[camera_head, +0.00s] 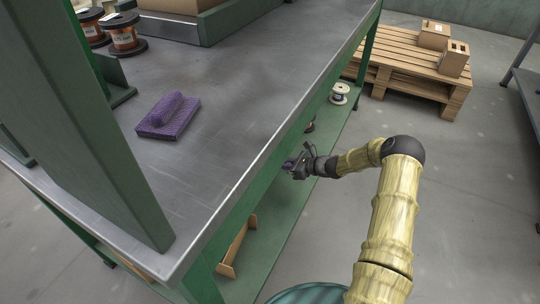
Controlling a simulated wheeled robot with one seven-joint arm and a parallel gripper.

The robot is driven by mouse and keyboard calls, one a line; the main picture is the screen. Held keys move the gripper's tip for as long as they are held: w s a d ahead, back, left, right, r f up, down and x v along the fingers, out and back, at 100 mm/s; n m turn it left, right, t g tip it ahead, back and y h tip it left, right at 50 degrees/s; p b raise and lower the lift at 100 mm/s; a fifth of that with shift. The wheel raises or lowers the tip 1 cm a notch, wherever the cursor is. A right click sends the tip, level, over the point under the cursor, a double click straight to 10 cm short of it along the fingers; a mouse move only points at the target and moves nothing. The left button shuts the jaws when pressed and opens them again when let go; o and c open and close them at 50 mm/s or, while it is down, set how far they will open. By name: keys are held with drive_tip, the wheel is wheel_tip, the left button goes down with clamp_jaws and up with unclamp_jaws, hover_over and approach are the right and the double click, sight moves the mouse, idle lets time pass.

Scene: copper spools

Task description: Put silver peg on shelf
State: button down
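No silver peg can be made out in this view. My gripper (290,168) is small and dark, beside the front edge of the steel-topped table (215,95) and over the green lower shelf (285,205). Its fingers point left toward the table edge. I cannot tell whether they are open, or whether they hold anything. The lower shelf runs under the tabletop, which hides part of it.
A purple textured block with a rounded top (168,116) sits on the table. Copper spools (123,36) stand at the back left. A pale spool (340,91) and a wooden piece (237,246) are on the lower shelf. A pallet (410,75) with boxes stands beyond.

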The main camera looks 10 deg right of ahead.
wheel_tip(320, 180, down, 6)
drive_tip(key=b, duration=0.3)
drive_tip(key=shift+r, duration=0.1)
drive_tip(key=shift+f+b, duration=1.15)
drive_tip(key=shift+f, duration=0.7)
drive_tip(key=shift+f, duration=0.2)
drive_tip(key=c, duration=1.4)
unclamp_jaws()
drive_tip(key=shift+c, duration=0.2)
drive_tip(key=shift+r, duration=0.1)
